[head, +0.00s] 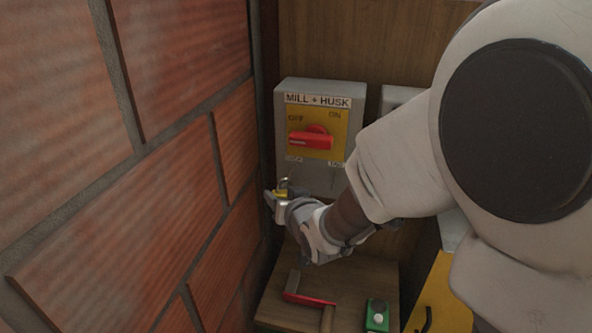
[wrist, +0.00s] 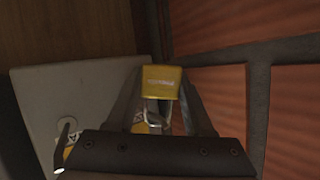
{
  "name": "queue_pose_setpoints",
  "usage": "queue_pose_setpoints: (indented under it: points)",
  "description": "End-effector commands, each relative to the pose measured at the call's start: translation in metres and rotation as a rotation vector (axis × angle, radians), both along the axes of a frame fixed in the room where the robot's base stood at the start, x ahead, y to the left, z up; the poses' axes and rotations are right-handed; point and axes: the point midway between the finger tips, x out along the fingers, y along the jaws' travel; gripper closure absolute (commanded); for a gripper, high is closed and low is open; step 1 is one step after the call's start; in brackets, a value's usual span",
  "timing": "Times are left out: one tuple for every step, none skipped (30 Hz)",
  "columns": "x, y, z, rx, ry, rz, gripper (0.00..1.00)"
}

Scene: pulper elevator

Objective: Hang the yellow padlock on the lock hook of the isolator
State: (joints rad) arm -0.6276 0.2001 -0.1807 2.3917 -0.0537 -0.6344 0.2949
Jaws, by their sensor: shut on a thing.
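The isolator (head: 344,125) is a grey box labelled "MILL + HUSK" on the wooden back wall, with a yellow plate and a red handle turned toward OFF. My gripper (head: 280,203) is in front of its lower left corner, shut on the yellow padlock (head: 283,190). In the wrist view the padlock (wrist: 160,82) sits between the fingers, its metal shackle extending toward the bottom of the picture. The padlock is apart from a curved metal piece on the grey box (wrist: 82,90), which looks like the lock hook (wrist: 64,133). In the head view I cannot make out the hook.
A brick wall (head: 130,180) stands close to the left of my gripper. Below is a wooden surface (head: 340,276) with a red-handled tool (head: 308,299) and a green object (head: 377,315). A second grey box (head: 398,97) is partly hidden by my arm.

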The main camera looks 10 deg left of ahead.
Motion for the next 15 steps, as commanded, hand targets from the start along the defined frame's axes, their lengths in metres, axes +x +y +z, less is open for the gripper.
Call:
queue_pose_setpoints:
  points:
    - [0.0001,0.0001,0.0007,0.0,-0.001,0.0,1.0]
    - [0.0001,0.0001,0.0006,0.0,-0.001,0.0,1.0]
    - [0.0001,0.0001,0.0006,0.0,-0.001,0.0,1.0]
    - [0.0001,0.0002,0.0006,0.0,-0.001,0.0,1.0]
    - [0.0,0.0002,0.0006,0.0,-0.001,0.0,1.0]
    - [0.0,0.0002,0.0006,0.0,-0.001,0.0,1.0]
    - [0.0,0.0002,0.0006,0.0,-0.001,0.0,1.0]
    - [0.0,0.0002,0.0005,0.0,-0.001,0.0,1.0]
    - [0.0,0.0002,0.0005,0.0,-0.001,0.0,1.0]
    - [0.0,0.0002,0.0005,0.0,-0.001,0.0,1.0]
    - [0.0,0.0002,0.0005,0.0,-0.001,0.0,1.0]
    - [-0.0001,0.0002,0.0004,0.0,-0.001,0.0,1.0]
    - [-0.0001,0.0002,0.0004,0.0,-0.001,0.0,0.46]
    - [-0.0001,0.0002,0.0004,0.0,-0.001,0.0,0.41]
    - [-0.0001,0.0002,0.0004,0.0,-0.001,0.0,0.34]
